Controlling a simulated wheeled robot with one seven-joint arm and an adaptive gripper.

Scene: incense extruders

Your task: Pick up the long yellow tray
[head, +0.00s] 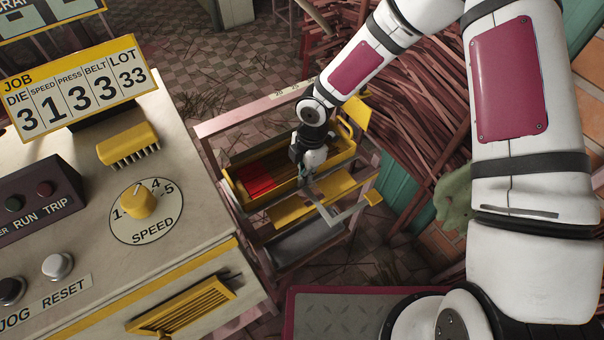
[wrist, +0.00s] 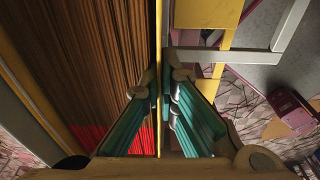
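The long yellow tray (head: 343,155) lies in the top level of a pink rack, holding brown sticks with a bright red patch at the left end. My gripper (head: 308,176) reaches down at its near long wall. In the wrist view my gripper (wrist: 161,78) has one finger inside the tray and one outside, with the thin yellow wall (wrist: 158,30) between the close-set fingertips. The fingers appear shut on this wall. The contact is too small to judge in the head view.
The pink rack (head: 240,122) has another yellow piece (head: 312,200) below and a grey bar beside it. A control console (head: 90,215) with a yellow speed knob (head: 138,201) stands left. Bundles of reddish sticks (head: 420,125) lie behind right.

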